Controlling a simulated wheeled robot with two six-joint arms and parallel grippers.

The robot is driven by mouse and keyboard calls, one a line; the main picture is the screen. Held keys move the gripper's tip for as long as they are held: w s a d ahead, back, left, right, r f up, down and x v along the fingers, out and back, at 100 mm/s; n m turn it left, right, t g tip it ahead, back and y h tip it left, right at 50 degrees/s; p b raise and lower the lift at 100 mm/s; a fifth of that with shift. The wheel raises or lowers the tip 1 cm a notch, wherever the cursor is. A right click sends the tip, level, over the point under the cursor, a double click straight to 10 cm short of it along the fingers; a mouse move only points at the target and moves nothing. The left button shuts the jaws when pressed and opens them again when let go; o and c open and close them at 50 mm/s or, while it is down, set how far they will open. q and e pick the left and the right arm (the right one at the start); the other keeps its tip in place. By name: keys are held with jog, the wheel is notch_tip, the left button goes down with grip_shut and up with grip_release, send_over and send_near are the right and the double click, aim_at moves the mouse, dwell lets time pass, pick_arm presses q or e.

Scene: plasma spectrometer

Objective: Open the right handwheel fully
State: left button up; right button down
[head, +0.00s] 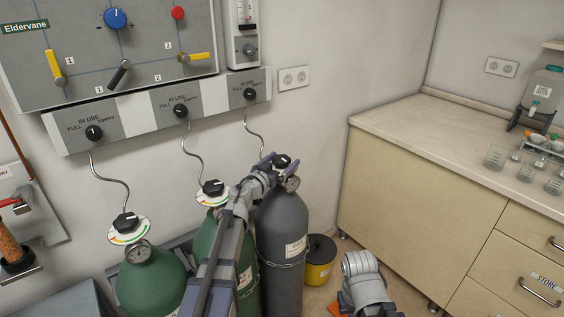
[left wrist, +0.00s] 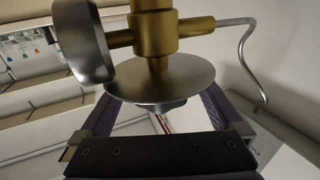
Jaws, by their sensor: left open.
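The right handwheel (head: 282,159) is a black knob on top of the grey gas cylinder (head: 282,225), the rightmost of three. My left gripper (head: 277,170) is at this valve, with its purple fingers on either side. In the left wrist view, my open left gripper (left wrist: 158,112) has one finger on each side below a round metal disc (left wrist: 165,80) on a brass valve stem (left wrist: 153,35). Only a small dark part of the knob shows under the disc, so contact cannot be told.
Two green cylinders (head: 150,280) with knobs on coloured dials stand to the left, close to my left arm. A yellow bin (head: 320,265) stands right of the grey cylinder. A counter (head: 420,125) with glassware fills the right side. A control panel (head: 110,50) hangs above.

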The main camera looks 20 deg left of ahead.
pick_arm(q)
jog(key=c, duration=1.3)
